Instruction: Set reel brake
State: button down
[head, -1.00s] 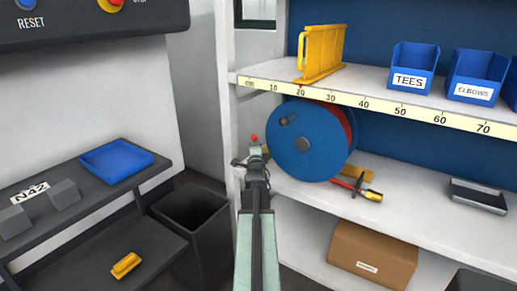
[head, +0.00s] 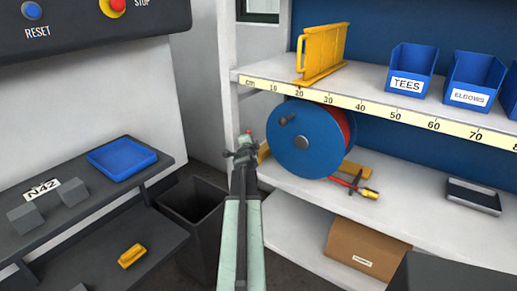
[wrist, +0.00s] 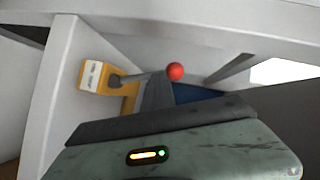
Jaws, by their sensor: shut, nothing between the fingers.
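A blue reel (head: 303,140) with red line wound on it stands on the middle shelf. A grey knob or handle shows on its face. To its left, partly behind my gripper, is a yellow bracket (head: 264,152). A red ball knob (head: 249,131) shows at my gripper's tip. In the wrist view, the red knob (wrist: 175,72) ends a grey lever that runs from the yellow bracket (wrist: 96,78), which bears a white label. My gripper (head: 244,145) is shut and empty, close to the knob; I cannot tell whether they touch.
A screwdriver-like tool (head: 367,192) lies below the reel. Above is a shelf with a ruler strip (head: 370,108), a yellow rack (head: 320,52) and blue bins (head: 408,72). A cardboard box (head: 365,250) is low right. A dark bin (head: 195,212) and bench (head: 110,200) stand left.

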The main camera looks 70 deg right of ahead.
jog(key=shift+s, duration=0.2)
jog(key=p+v, duration=0.2)
jog(key=v, duration=0.8)
jog(key=shift+s+d+f, duration=0.1)
